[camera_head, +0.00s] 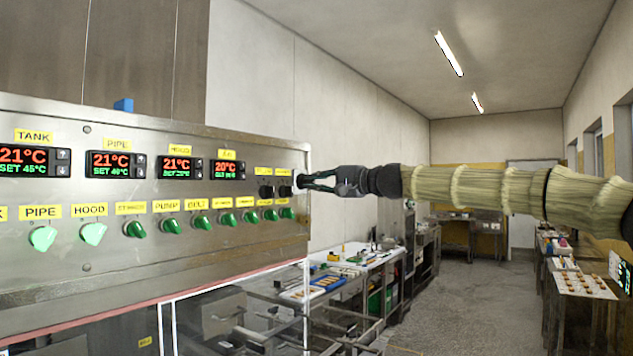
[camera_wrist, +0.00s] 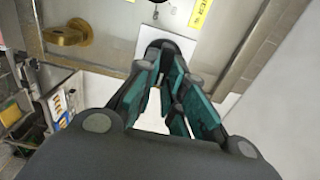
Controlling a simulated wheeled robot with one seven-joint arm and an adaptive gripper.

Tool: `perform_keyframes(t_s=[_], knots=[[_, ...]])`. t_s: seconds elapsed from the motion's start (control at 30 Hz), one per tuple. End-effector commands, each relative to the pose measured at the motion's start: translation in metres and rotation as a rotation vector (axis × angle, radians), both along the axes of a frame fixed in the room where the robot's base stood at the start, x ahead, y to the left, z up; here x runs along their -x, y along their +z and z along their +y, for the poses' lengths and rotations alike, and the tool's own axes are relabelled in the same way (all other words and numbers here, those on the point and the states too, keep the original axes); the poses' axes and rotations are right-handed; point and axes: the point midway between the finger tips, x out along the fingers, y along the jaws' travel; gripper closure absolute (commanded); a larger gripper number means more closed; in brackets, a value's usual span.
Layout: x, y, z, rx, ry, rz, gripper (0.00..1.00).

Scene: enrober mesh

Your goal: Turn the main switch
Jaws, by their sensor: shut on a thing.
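The main switch appears as a dark rounded knob (camera_wrist: 166,46) on a pale square plate at the top middle of the wrist view. A yellow label (camera_wrist: 200,14) stands beside it, only partly readable. My gripper (camera_wrist: 163,72) has its teal-padded fingers shut on this knob. The fingers hide much of the knob, so its turn angle cannot be told. In the head view my gripper (camera_head: 304,181) reaches from the right to the right end of the steel control panel (camera_head: 150,260), at the height of two small black knobs (camera_head: 266,191).
A row of green knobs (camera_head: 168,229) runs along the panel under temperature displays (camera_head: 116,164). A worktable with tools (camera_head: 340,270) stands below my arm. The aisle floor (camera_head: 455,290) is clear.

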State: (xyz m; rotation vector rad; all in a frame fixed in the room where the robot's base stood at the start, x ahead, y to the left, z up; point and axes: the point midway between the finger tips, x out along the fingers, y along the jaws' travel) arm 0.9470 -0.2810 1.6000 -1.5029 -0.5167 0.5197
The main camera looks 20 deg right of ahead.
Motion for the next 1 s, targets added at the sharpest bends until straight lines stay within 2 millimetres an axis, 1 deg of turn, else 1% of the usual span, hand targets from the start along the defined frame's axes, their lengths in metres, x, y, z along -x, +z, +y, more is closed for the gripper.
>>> perform_keyframes(t_s=[0.43,0.47,0.5,0.57,0.6,0.87,1.0], knots=[[-0.0003,0.0014,-0.0019,-0.011,-0.004,0.005,1.00],[-0.0003,0.0014,-0.0019,-0.011,-0.004,0.004,0.87],[-0.0003,0.0014,-0.0018,-0.011,-0.003,0.004,0.79],[-0.0002,0.0012,-0.0016,-0.010,-0.003,0.005,0.68],[-0.0002,0.0011,-0.0014,-0.010,-0.003,0.005,0.67],[0.0001,0.0004,-0.0006,-0.008,-0.001,0.005,0.67],[0.0048,0.0011,-0.0040,-0.008,-0.001,0.005,0.67]])
